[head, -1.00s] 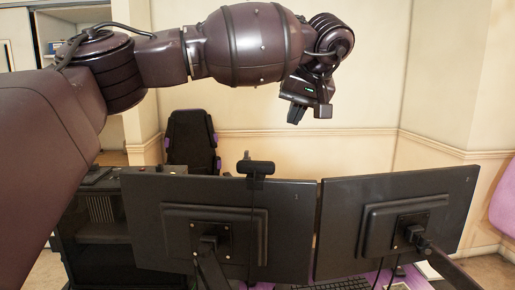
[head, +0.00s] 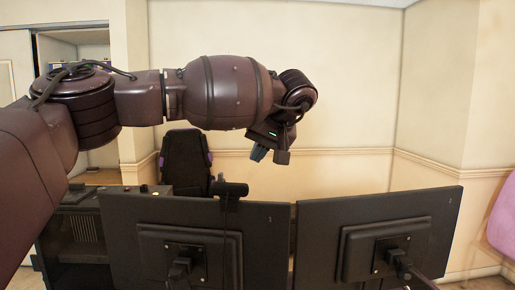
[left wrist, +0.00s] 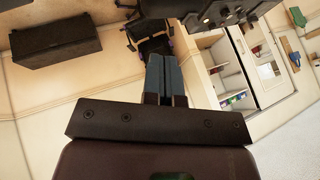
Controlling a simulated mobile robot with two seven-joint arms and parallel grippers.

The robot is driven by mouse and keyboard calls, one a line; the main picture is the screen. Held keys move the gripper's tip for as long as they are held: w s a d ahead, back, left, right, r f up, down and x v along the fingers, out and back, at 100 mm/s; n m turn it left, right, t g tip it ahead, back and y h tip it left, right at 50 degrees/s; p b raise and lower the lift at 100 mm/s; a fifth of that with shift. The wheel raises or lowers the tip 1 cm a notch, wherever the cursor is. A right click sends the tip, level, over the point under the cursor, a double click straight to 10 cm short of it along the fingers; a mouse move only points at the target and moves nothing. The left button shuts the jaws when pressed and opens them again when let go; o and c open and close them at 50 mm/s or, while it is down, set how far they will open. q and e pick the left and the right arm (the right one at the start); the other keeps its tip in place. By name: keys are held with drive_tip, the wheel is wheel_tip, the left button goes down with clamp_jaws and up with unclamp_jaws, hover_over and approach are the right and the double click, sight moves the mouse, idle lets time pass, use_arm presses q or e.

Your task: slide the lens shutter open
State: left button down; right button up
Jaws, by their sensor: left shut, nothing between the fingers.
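A black webcam (head: 230,188) sits on top of the left monitor (head: 180,250), seen from behind. Its lens and shutter face away and are hidden. My left gripper (head: 270,155) hangs in the air above and to the right of the webcam, apart from it in the picture, with its fingers pointing down. In the left wrist view the two blue-grey fingers (left wrist: 165,78) lie together, shut with nothing between them. I cannot make out the webcam for sure in that view. My right gripper is not in view.
A second monitor (head: 375,240) stands on the right, with a narrow gap between the two. A black chair (head: 186,165) is behind the left monitor. The pale wall (head: 350,90) is at the back. The air above the right monitor is clear.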

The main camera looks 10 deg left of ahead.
sight(221, 173)
use_arm(q)
drive_tip(key=x, duration=0.6)
drive_tip(key=shift+f+p, duration=0.1)
drive_tip(key=shift+p, duration=0.2)
drive_tip(key=a, duration=0.3)
drive_tip(key=shift+f+p, duration=0.15)
drive_tip(key=shift+p, duration=0.2)
drive_tip(key=shift+s+a, duration=0.1)
drive_tip(key=shift+a, duration=0.45)
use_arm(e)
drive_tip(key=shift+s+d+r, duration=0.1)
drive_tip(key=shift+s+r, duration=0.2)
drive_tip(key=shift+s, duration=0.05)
use_arm(q)
drive_tip(key=shift+a, duration=0.1)
drive_tip(key=shift+a+p, duration=0.55)
drive_tip(key=shift+s+a, duration=0.1)
drive_tip(key=shift+a, duration=0.35)
drive_tip(key=shift+d, duration=0.1)
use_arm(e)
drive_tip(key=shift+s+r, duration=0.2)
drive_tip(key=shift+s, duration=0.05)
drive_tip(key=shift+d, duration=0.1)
